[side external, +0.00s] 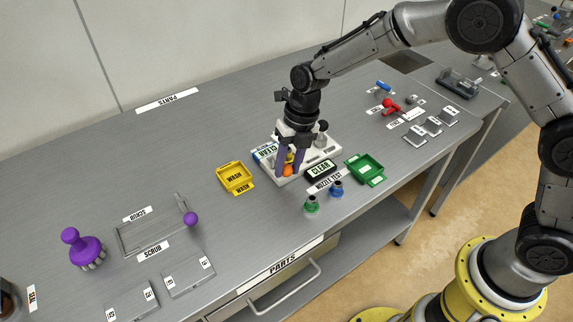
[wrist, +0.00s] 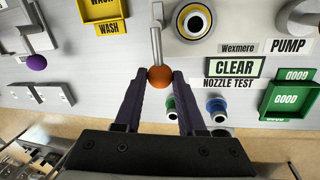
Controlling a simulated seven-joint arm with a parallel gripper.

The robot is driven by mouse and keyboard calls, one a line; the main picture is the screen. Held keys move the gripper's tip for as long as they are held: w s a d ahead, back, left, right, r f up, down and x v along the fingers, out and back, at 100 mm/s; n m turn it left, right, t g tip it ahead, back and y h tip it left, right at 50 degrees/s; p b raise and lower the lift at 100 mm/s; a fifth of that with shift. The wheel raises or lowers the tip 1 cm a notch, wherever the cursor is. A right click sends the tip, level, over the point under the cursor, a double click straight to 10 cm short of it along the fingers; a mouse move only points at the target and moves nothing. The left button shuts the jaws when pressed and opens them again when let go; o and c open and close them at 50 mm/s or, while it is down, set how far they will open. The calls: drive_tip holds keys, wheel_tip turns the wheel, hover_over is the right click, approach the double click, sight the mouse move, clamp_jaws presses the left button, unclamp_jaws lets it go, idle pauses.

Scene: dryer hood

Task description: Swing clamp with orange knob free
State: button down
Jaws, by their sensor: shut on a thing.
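The clamp's orange knob (wrist: 160,78) sits at the end of a metal lever (wrist: 156,42) in the wrist view. My gripper (wrist: 159,76) has its two purple fingers closed on either side of the knob. In the side external view my gripper (side external: 287,170) reaches down to the knob (side external: 288,171) at the front left of a white fixture (side external: 322,151). The fingers and wrist hide much of the clamp there. A round black-and-yellow part (wrist: 194,20) lies right of the lever in the wrist view.
A CLEAR sign (side external: 320,169) stands in front of the fixture. A yellow WASH tray (side external: 235,178) is to its left and a green GOOD tray (side external: 365,169) to its right. A green nozzle (side external: 311,204) and a blue nozzle (side external: 337,189) stand near the front edge.

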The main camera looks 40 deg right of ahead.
drive_tip(key=shift+r, duration=0.1)
idle(0.3)
drive_tip(key=c, duration=0.5)
unclamp_jaws()
drive_tip(key=d+r, duration=0.1)
drive_tip(key=r, duration=0.3)
drive_tip(key=d+r, duration=0.1)
drive_tip(key=r, duration=0.8)
drive_tip(key=shift+s+d+r, duration=0.2)
drive_tip(key=shift+d+r, duration=0.05)
drive_tip(key=shift+d, duration=0.15)
